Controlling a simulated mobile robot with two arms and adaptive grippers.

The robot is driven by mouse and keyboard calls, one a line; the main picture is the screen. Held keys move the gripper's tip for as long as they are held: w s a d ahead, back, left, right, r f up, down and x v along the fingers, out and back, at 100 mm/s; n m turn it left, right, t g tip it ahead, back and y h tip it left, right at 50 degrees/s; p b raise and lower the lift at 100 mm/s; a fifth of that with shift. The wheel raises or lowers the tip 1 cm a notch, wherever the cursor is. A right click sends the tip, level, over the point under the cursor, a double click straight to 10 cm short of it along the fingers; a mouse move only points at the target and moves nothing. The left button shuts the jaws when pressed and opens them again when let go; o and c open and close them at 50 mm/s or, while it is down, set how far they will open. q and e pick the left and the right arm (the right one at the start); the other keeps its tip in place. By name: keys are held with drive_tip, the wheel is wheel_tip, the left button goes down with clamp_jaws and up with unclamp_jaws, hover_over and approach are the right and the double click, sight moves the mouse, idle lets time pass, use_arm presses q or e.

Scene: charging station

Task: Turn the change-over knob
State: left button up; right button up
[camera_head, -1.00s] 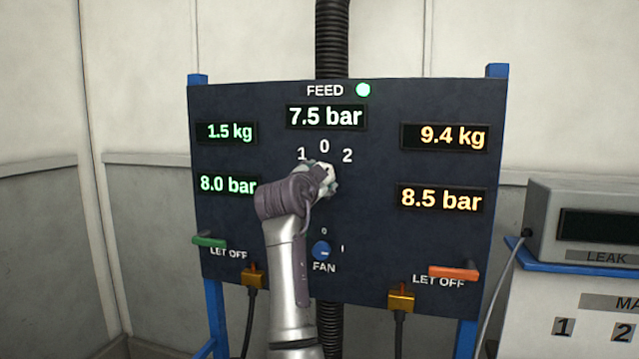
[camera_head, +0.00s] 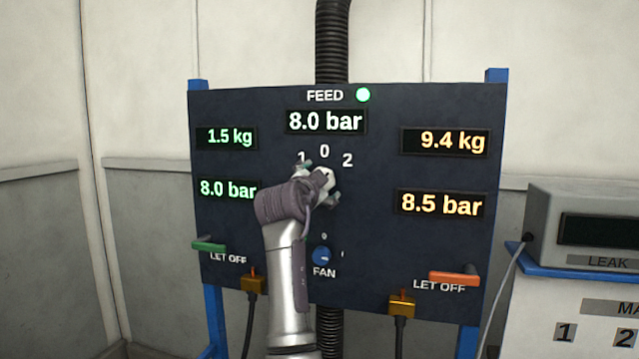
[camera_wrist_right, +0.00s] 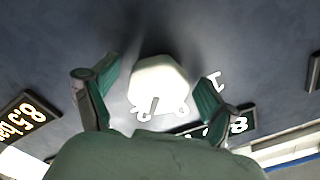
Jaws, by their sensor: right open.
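The change-over knob (camera_wrist_right: 160,80) is a pale, many-sided knob on the dark panel, with a dark mark on its near edge in the right wrist view. In the head view it is mostly hidden behind my right gripper (camera_head: 319,183), below the marks 1, 0 and 2 (camera_head: 324,152). In the right wrist view my right gripper (camera_wrist_right: 152,92) is open, with one teal finger on each side of the knob. Gaps show between fingers and knob. I cannot tell the knob's setting. My left gripper is not in view.
A blue FAN knob (camera_head: 322,256) is below. A green lever (camera_head: 209,246) and an orange lever (camera_head: 455,279) stick out low on the panel.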

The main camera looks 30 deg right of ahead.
drive_tip(key=v, duration=1.2)
idle(0.3)
